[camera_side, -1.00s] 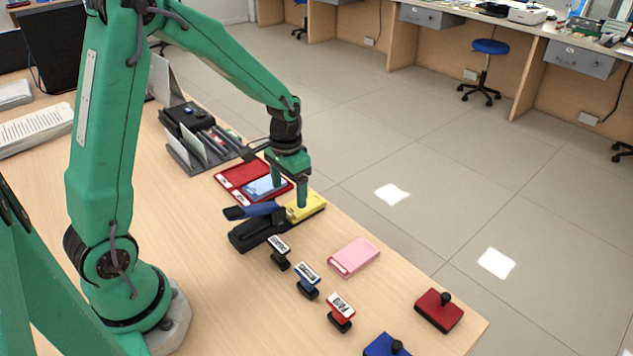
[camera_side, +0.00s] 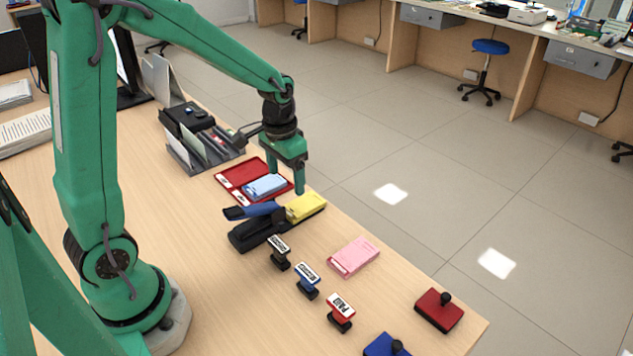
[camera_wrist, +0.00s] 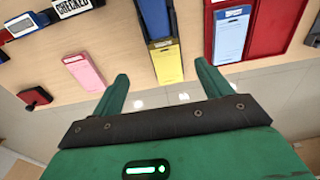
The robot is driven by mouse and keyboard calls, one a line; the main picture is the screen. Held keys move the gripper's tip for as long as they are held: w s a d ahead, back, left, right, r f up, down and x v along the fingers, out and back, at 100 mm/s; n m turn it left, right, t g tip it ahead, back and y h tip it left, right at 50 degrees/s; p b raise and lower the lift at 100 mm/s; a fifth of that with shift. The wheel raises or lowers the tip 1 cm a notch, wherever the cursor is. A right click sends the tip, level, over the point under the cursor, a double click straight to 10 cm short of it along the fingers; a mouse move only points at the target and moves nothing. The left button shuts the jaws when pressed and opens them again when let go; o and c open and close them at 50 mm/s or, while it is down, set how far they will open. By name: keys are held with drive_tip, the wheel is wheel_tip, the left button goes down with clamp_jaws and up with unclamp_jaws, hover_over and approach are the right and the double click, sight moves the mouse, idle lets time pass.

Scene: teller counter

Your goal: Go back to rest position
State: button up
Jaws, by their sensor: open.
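My green gripper (camera_side: 285,178) is open and empty, its fingers pointing down above the counter's far edge. It hangs over the blue booklet and the yellow booklet, apart from both. In the wrist view my two fingers (camera_wrist: 162,72) are spread wide with nothing between them. The yellow booklet (camera_side: 306,208) lies at the mouth of the black and blue stapler (camera_side: 262,228); I cannot tell how far in it reaches. The blue booklet (camera_side: 265,187) lies on the open red folder (camera_side: 240,174). The wrist view also shows the yellow booklet (camera_wrist: 167,62).
Several stamps, including a red PAID stamp (camera_side: 341,311), stand in front of a pink booklet (camera_side: 354,257). A red pad (camera_side: 439,311) and a blue pad (camera_side: 386,346) are nearer the corner. A grey organizer (camera_side: 204,150) stands left of the folder.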

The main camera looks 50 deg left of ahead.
drive_tip(key=s+d+r+t, duration=0.2)
drive_tip(key=s+r, duration=0.4)
drive_tip(key=s, duration=0.1)
drive_tip(key=s+d+r+t, duration=0.2)
drive_tip(key=s+d+r, duration=0.1)
drive_tip(key=s+r, duration=0.4)
drive_tip(key=shift+t, duration=0.4)
drive_tip(key=shift+s+d+r, duration=0.15)
drive_tip(key=shift+s, duration=0.5)
drive_tip(key=shift+w, duration=0.15)
drive_tip(key=g, duration=0.5)
hover_over(300, 206)
wheel_tip(300, 206, down, 16)
drive_tip(key=shift+f, duration=4.05)
